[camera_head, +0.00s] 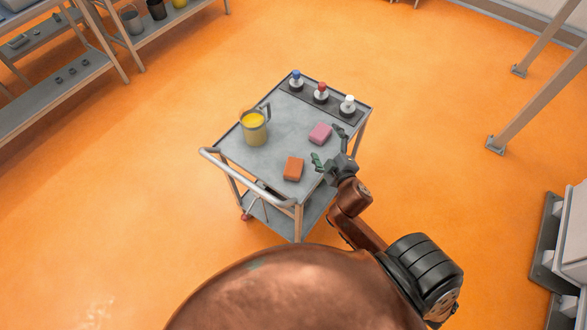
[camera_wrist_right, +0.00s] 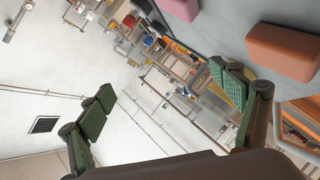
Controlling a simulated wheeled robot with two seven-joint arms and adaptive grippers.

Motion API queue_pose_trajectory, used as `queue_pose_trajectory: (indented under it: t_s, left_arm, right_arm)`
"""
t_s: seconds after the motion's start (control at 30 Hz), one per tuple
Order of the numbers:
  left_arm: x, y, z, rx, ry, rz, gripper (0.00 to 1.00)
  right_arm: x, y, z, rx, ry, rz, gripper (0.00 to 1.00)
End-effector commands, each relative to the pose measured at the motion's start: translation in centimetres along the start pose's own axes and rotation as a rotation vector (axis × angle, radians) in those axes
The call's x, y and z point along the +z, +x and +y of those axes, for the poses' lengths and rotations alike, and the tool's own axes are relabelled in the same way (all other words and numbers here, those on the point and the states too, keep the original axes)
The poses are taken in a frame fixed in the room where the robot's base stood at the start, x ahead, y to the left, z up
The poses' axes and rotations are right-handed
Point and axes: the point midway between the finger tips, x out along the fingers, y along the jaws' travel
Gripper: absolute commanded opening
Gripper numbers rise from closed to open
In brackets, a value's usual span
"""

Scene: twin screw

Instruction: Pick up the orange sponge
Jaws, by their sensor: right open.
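The orange sponge (camera_head: 293,169) lies flat on the cart's grey top, near the front right. It also shows in the right wrist view (camera_wrist_right: 284,52) at the upper right, outside the fingers. My right gripper (camera_head: 330,149) is open and empty, just right of the orange sponge and apart from it, by the cart's right edge. In the right wrist view its green-padded fingers (camera_wrist_right: 168,95) are spread wide with nothing between them. A pink sponge (camera_head: 320,132) lies farther back on the cart. My left gripper is not in view.
Several small bottles with coloured tops (camera_head: 321,93) stand in a tray at the back. The cart has a front handle (camera_head: 230,165). The cart top around the orange sponge is clear.

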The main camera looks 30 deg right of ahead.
Motion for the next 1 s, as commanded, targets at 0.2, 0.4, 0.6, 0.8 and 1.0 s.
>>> queue_pose_trajectory:
  t_s: [0.2, 0.4, 0.6, 0.8, 1.0]
  left_arm:
    - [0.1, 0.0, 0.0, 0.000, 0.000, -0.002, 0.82]
    - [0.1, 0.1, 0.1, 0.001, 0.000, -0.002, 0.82]
    - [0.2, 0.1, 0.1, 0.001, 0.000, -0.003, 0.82]
    - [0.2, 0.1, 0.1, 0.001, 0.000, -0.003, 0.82]
    - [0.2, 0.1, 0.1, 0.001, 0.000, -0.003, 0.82]
  right_arm:
    - [-13.6, 0.3, 4.9, 0.217, -0.413, 0.429, 0.85]
    - [-25.4, -3.9, 0.5, 0.357, -1.022, 0.933, 0.85]
    - [-24.1, -5.3, -9.1, 0.276, -1.702, 1.338, 0.85]
    - [-13.6, -1.8, -11.9, -0.063, -2.273, 1.539, 0.85]
    - [-6.0, 0.7, -9.3, -0.386, -2.535, 1.566, 0.85]
